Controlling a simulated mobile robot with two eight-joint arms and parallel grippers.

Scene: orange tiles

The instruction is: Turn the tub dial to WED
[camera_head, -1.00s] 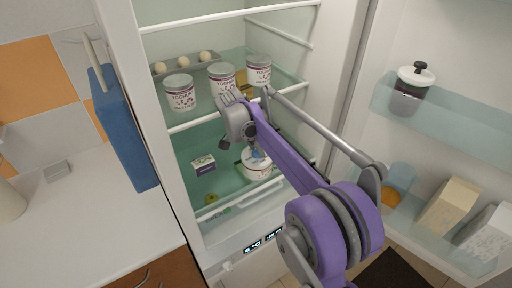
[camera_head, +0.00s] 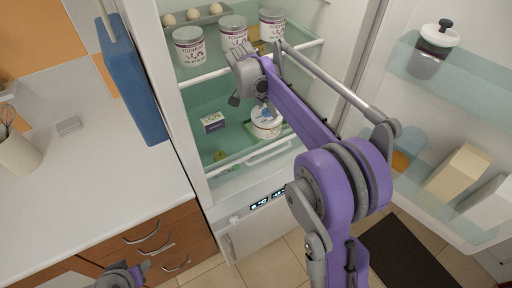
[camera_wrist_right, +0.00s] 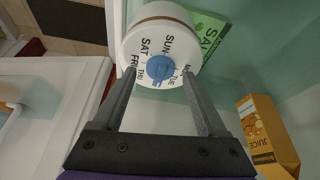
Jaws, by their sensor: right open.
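The white round tub (camera_head: 267,129) stands on the lower glass shelf inside the open fridge. It also fills the top of the right wrist view (camera_wrist_right: 148,26). Its blue dial (camera_wrist_right: 160,68) sits mid-lid, ringed by day labels; SUN, SAT, FRI, THU and TUE are readable. I cannot read WED; the narrow lower end of the dial lies between THU and TUE. My right gripper (camera_head: 248,98) is open and empty over the tub, its fingers (camera_wrist_right: 159,75) on either side of the dial in the wrist view; contact is unclear. My left gripper (camera_head: 125,277) shows partly at the bottom left, its jaws unclear.
Yoghurt tins (camera_head: 189,47) stand on the shelf above, close to my right gripper. The fridge door (camera_head: 400,120) stands open at right.

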